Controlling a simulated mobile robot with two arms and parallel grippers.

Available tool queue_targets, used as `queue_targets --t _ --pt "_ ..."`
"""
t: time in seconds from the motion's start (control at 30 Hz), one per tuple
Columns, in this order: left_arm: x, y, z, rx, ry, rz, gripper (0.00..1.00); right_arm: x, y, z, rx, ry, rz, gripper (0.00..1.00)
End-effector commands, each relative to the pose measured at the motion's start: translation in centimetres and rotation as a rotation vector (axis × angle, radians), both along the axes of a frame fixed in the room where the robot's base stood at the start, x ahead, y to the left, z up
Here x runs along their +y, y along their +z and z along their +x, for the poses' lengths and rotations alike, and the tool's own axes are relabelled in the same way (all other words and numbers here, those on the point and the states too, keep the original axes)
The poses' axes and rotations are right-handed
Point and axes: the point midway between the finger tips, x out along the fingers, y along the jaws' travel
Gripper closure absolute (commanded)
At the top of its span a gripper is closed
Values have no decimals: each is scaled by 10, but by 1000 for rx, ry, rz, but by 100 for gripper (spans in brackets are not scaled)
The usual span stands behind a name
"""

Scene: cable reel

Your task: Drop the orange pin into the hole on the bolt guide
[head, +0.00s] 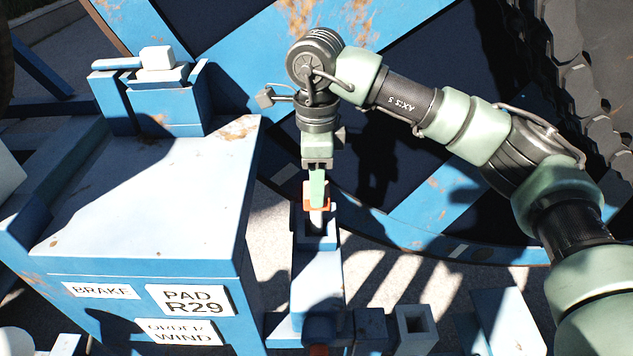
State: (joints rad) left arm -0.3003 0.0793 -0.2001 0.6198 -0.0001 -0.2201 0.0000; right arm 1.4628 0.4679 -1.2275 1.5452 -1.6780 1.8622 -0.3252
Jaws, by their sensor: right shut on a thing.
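My right gripper (316,180) comes in from the right, points down and is shut on the orange pin. The orange pin (309,196) shows an orange head between the fingers and a pale shank hanging below, roughly upright. The bolt guide (318,242) is a light blue block under the pin, with a dark opening at its top. The shank's lower end lies over this opening in the picture. I cannot tell whether the tip is inside the hole or just above it. My left gripper is not in view.
A blue cabinet (150,190) labelled BRAKE and PAD R29 stands at the left, with a lever block (157,58) on top. A large blue reel (235,50) rises behind. A square hollow post (414,325) stands at the bottom right of the guide.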

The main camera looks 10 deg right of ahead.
Motion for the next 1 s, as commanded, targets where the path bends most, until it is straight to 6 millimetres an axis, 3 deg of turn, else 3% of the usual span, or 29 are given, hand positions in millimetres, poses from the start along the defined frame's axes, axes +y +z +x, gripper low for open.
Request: queue_targets --t 0.37,1.0 --pt "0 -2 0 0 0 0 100 0 -1 0 -2 0 1 100" --pt "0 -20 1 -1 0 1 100 0 -23 0 -2 0 1 100"
